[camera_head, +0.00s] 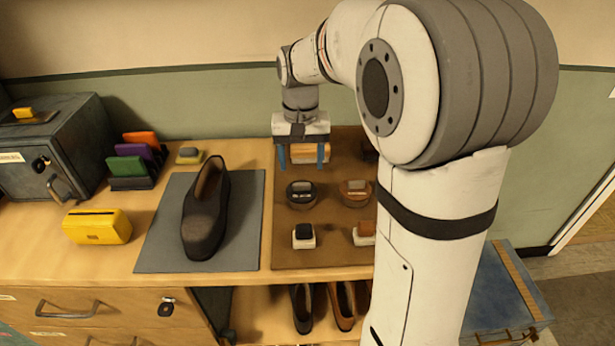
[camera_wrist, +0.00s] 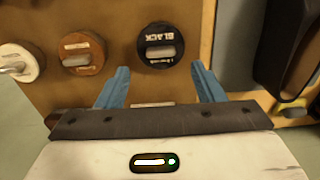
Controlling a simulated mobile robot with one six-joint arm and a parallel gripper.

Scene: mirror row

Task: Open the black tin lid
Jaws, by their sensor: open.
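The black tin (camera_head: 301,195) is a low round tin on the brown board (camera_head: 330,260), with a pale bar across its lid. In the wrist view the black tin (camera_wrist: 152,32) carries the word BLACK, and its lid looks closed. My gripper (camera_head: 301,166) is open and empty behind the tin, on its far side, with blue fingers pointing down. In the wrist view my gripper (camera_wrist: 160,68) has its fingers spread to either side below the tin, apart from it.
A brown tin (camera_head: 356,195) stands right of the black one; a white round tin (camera_wrist: 20,63) is beyond it. A dark shoe (camera_head: 203,220) lies on a grey mat (camera_head: 160,250). My arm hides the board's right side.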

